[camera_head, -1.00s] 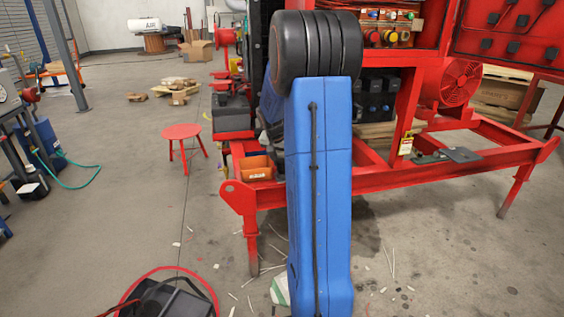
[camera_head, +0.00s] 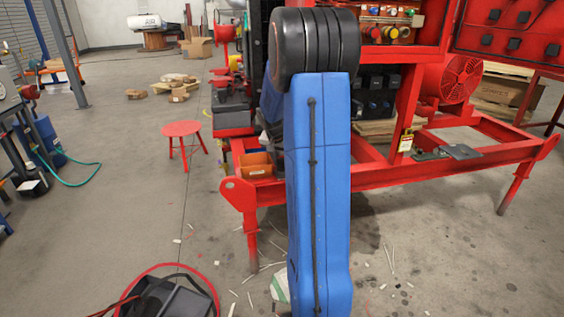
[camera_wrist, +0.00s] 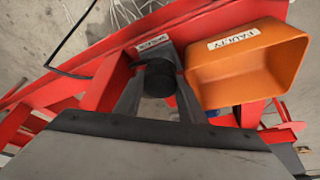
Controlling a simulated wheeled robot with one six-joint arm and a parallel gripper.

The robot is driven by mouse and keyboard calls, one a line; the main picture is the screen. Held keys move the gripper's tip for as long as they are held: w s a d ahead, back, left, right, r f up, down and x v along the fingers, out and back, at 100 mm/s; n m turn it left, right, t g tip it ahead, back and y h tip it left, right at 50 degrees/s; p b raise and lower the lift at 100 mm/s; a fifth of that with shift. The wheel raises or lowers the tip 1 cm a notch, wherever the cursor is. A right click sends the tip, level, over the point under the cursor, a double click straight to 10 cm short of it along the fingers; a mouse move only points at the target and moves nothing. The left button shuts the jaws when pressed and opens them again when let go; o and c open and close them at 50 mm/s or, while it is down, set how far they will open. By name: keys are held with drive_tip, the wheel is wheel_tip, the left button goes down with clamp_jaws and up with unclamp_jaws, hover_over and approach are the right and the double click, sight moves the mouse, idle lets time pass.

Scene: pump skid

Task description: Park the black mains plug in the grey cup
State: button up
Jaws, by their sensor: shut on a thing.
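My gripper (camera_wrist: 159,100) shows in the wrist view with its two grey fingers either side of a dark round body, the black mains plug (camera_wrist: 160,78). The gripper is shut on the plug, above the red skid frame. Just behind the plug, a dark grey thing with a white label (camera_wrist: 153,42) shows in part and may be the grey cup; the plug and fingers cover much of it. I cannot tell whether the plug is over it or inside it. In the head view my blue arm hides the gripper, plug and cup.
An orange bin labelled FAULTY (camera_wrist: 240,75) stands close on the right of my gripper; it also shows on the red skid (camera_head: 255,165) in the head view. A red stool (camera_head: 182,130) stands to the left. A black bag (camera_head: 168,298) lies on the floor.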

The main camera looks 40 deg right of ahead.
drive_tip(key=o, duration=1.2)
drive_tip(key=v, duration=1.7)
drive_tip(key=shift+a+r, duration=0.15)
drive_tip(key=shift+s+a, duration=0.1)
drive_tip(key=s+a+r+n+t+y, duration=0.1)
drive_tip(key=s+a+n, duration=0.3)
drive_tip(key=a, duration=0.6)
drive_tip(key=s+a+n+t, duration=0.1)
drive_tip(key=s+a+n, duration=0.1)
drive_tip(key=s+a, duration=0.6)
drive_tip(key=s+a+f+n+y, duration=0.1)
drive_tip(key=s+a+f+n, duration=0.1)
drive_tip(key=s+a, duration=0.3)
drive_tip(key=s+a+f+n+y, duration=0.1)
drive_tip(key=s+a+f+n, duration=0.1)
drive_tip(key=s+a, duration=0.3)
drive_tip(key=s+a+f+n+t+y, duration=0.1)
drive_tip(key=s+a+f+n, duration=0.1)
drive_tip(key=a, duration=0.4)
drive_tip(key=shift+s+a+f+n, duration=0.15)
drive_tip(key=shift+s+a+n, duration=0.1)
drive_tip(key=shift+s, duration=0.45)
drive_tip(key=shift+s+a+f+n, duration=0.15)
drive_tip(key=shift+s+f+n, duration=0.1)
drive_tip(key=shift+s, duration=0.45)
